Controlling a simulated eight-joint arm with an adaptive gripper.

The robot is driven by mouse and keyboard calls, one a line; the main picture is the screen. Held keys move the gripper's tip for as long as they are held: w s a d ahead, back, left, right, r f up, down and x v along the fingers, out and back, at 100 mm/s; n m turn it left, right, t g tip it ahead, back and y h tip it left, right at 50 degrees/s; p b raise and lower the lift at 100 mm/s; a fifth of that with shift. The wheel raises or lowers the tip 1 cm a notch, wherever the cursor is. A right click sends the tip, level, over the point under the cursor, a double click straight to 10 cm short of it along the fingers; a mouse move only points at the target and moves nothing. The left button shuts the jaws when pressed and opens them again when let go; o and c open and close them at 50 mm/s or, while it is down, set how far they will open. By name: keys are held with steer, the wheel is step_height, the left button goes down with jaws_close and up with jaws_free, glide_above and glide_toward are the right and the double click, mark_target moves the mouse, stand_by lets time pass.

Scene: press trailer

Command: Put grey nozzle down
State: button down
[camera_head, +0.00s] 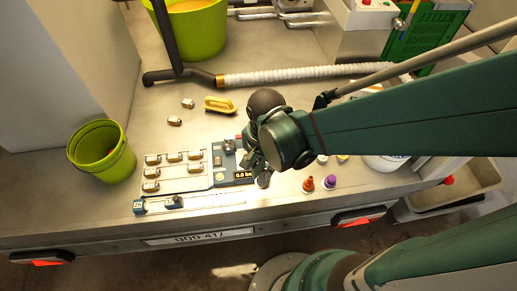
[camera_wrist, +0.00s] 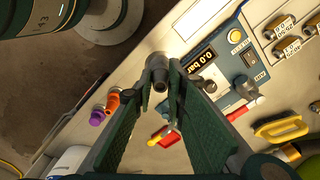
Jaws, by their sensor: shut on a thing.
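My gripper (camera_wrist: 166,82) is shut on the grey nozzle (camera_wrist: 157,66), a dark grey tapered piece at the fingertips in the wrist view. In the head view my gripper (camera_head: 257,164) is over the right end of the blue pressure panel (camera_head: 219,177), and the grey nozzle (camera_head: 264,180) shows just below it. Whether the nozzle touches the surface is unclear. The orange nozzle (camera_head: 308,184) and purple nozzle (camera_head: 330,183) stand on the bench to the right; they also show in the wrist view, orange (camera_wrist: 113,101) and purple (camera_wrist: 97,117).
The panel's display (camera_wrist: 204,57) reads 0.0 bar. A red-and-yellow object (camera_wrist: 162,137) lies near the fingers. A yellow handle-like piece (camera_head: 219,105) and small metal fittings (camera_head: 175,121) lie behind the panel. A green bucket (camera_head: 102,151) stands left. The bench front edge is close.

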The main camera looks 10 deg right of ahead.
mark_target(263, 179)
steer(key=shift+f+b, duration=1.05)
steer(key=shift+f, duration=1.9)
steer(key=shift+f+b, duration=0.8)
steer(key=shift+f, duration=1.25)
steer(key=shift+f, duration=0.2)
steer(key=c, duration=2.3)
jaws_free()
steer(key=shift+r, duration=0.25)
steer(key=shift+r+p, duration=2.1)
steer(key=shift+r, duration=3.85)
